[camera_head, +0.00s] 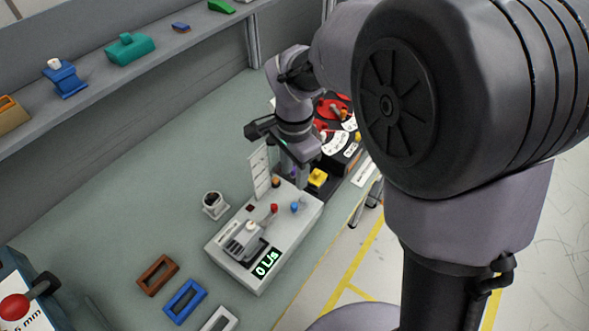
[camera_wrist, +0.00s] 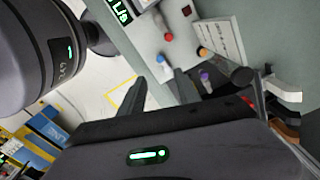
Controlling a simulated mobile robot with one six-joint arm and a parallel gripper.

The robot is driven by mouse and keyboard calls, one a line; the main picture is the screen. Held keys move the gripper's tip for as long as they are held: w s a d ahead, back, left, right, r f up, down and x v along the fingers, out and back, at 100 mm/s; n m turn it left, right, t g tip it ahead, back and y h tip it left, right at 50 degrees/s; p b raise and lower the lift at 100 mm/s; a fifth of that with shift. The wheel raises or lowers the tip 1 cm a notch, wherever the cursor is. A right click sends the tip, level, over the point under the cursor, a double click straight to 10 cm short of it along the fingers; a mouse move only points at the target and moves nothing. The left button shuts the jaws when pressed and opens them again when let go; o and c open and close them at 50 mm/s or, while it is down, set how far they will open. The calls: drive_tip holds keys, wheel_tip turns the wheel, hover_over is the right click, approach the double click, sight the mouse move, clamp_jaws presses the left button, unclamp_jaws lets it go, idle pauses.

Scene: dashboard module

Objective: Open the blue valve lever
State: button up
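A pale control box (camera_head: 232,262) with a green "0 L/s" display stands on the bench in the head view. A blue round-tipped lever (camera_head: 294,207) rises from its top, beside a red-tipped one (camera_head: 273,208). In the wrist view the blue tip (camera_wrist: 160,59) lies just beyond my gripper (camera_wrist: 160,84), with the red tip (camera_wrist: 168,37) farther off. My gripper's dark fingers are apart with nothing seen between them. It is apart from the blue lever. In the head view my gripper is above and behind the box, its fingertips hard to make out.
Brown (camera_head: 157,274) and blue (camera_head: 184,301) frames lie in front. A shelf (camera_head: 150,68) runs along the back wall.

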sight(294, 205)
wheel_tip(294, 205, down, 13)
drive_tip(key=b, duration=0.3)
drive_tip(key=shift+f, duration=0.2)
clamp_jaws()
